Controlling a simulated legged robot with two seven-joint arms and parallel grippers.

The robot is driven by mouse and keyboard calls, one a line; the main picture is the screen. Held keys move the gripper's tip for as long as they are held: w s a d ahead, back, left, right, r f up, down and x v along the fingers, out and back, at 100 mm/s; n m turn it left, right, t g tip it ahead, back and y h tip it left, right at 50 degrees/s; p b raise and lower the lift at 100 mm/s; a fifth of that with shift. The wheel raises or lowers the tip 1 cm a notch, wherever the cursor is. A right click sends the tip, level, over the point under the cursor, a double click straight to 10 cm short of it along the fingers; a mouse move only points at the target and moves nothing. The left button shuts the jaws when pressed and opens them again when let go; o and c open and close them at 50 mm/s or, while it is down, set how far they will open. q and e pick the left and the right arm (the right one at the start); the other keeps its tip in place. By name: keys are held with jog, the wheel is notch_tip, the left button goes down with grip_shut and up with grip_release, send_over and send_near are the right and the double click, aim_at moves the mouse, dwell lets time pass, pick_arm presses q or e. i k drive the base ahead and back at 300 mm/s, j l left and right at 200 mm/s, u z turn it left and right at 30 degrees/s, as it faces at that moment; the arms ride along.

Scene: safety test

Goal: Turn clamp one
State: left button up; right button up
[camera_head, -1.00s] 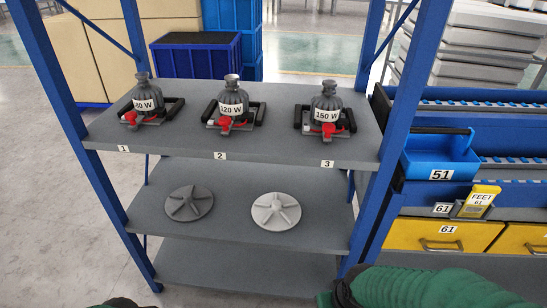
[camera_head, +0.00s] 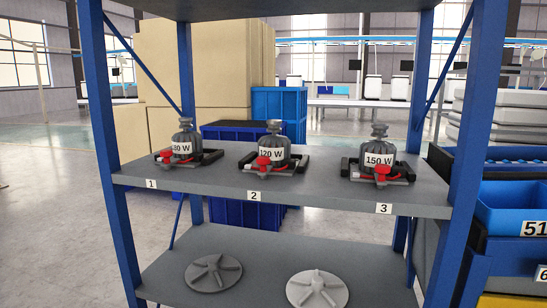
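Clamp one, a red clamp (camera_head: 166,157), sits at the front of the left grey motor (camera_head: 186,138) on the upper shelf, above the label 1 (camera_head: 151,184). The first digit of that motor's wattage label is hard to read. A second red clamp (camera_head: 264,164) is at the 120 W motor (camera_head: 274,142) above label 2. A third red clamp (camera_head: 382,173) is at the 150 W motor (camera_head: 378,145) above label 3. Each motor stands upright in a dark fixture with black handles. Neither of my grippers shows in the head view.
The grey upper shelf (camera_head: 320,192) sits between blue rack posts (camera_head: 108,150). Two fan wheels, one dark grey (camera_head: 213,273) and one light grey (camera_head: 317,290), lie on the shelf below. Blue bins (camera_head: 512,207) stand at the right.

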aim_at(166, 154)
jog(key=i+j, duration=0.1)
jog(key=j, duration=0.75)
jog(key=i+j, duration=0.15)
jog(key=j, duration=0.3)
